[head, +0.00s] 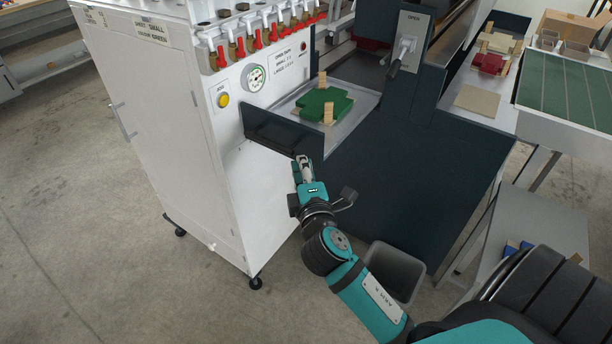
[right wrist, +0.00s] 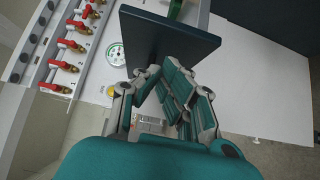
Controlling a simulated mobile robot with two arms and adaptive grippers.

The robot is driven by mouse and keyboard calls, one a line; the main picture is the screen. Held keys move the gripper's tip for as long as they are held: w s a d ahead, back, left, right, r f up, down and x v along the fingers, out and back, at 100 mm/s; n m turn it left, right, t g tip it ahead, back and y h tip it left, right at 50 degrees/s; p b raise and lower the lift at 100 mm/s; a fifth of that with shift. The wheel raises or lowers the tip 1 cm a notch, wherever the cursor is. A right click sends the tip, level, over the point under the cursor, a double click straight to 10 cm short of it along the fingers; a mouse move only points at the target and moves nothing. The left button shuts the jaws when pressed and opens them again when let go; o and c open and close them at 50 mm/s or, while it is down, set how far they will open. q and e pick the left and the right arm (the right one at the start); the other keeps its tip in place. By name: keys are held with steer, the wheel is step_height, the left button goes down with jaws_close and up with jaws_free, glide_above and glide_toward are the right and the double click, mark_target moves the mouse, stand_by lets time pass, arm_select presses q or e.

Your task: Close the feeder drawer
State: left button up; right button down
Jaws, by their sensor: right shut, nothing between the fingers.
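The feeder drawer shows its dark front panel (head: 272,129) at the front of the machine, beside the white cabinet. A grey tray surface (head: 356,97) lies behind the panel, with a green cross-shaped piece (head: 321,105) on it. My right gripper (head: 303,160) is shut and empty, just in front of the panel near its right end. In the right wrist view the fingertips (right wrist: 165,70) are close under the dark panel (right wrist: 168,35); I cannot tell if they touch. My left gripper is not in view.
The white cabinet (head: 160,110) on wheels carries red-handled valves (head: 246,52) and a gauge (head: 253,78). A dark machine side (head: 400,165) stands to the right, with a grey bin (head: 394,271) on the floor. Floor at the left is clear.

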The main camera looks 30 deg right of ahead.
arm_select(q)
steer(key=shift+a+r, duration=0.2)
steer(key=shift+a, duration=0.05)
arm_select(e)
steer(key=shift+x, duration=1.3)
